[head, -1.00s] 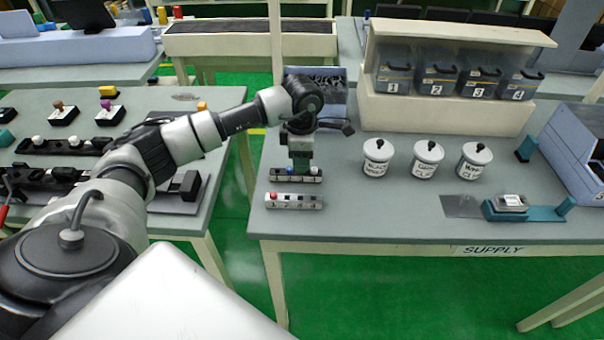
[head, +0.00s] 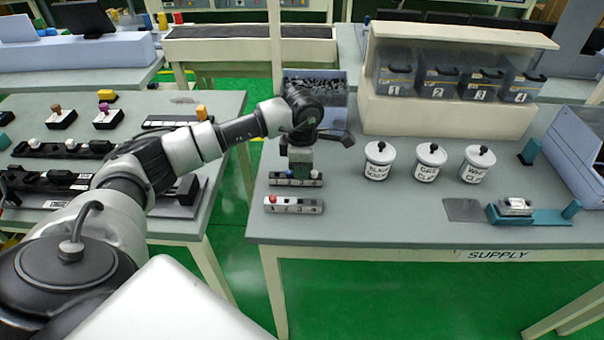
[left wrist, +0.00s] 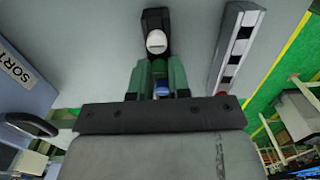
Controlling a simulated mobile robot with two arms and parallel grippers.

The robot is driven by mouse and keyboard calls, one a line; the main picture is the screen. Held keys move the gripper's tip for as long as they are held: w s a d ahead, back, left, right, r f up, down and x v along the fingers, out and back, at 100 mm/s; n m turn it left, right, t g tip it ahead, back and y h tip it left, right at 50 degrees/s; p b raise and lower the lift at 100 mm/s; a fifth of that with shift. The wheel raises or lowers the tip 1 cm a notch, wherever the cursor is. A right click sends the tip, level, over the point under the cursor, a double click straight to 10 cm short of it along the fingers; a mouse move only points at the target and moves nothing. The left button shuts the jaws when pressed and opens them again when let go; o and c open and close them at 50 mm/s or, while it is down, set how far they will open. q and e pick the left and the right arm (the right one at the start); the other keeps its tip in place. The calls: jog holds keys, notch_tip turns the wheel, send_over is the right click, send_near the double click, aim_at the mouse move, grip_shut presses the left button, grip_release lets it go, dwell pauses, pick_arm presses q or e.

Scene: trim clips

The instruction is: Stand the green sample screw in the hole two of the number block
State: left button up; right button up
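The silver number block (head: 294,207) lies near the left front of the supply table, with a red screw (head: 270,199) standing at its left end. Behind it is a dark rack (head: 281,181) holding a blue screw (head: 290,174) and a white screw (head: 316,175). My left gripper (head: 301,174) points down over the rack, between these two. In the left wrist view its green fingers (left wrist: 162,72) stand a small gap apart, with blue (left wrist: 162,90) showing in the gap and the white screw (left wrist: 156,41) beyond. I cannot make out the green screw. My right gripper is out of view.
Three white jars (head: 379,161) stand right of the rack, with dark numbered bins (head: 437,82) on a shelf behind. A teal fixture (head: 540,216) lies at the right.

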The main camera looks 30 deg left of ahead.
pick_arm(q)
jog(key=shift+r, duration=0.2)
grip_shut()
jog(key=shift+r+p, duration=1.55)
jog(key=shift+r, duration=0.8)
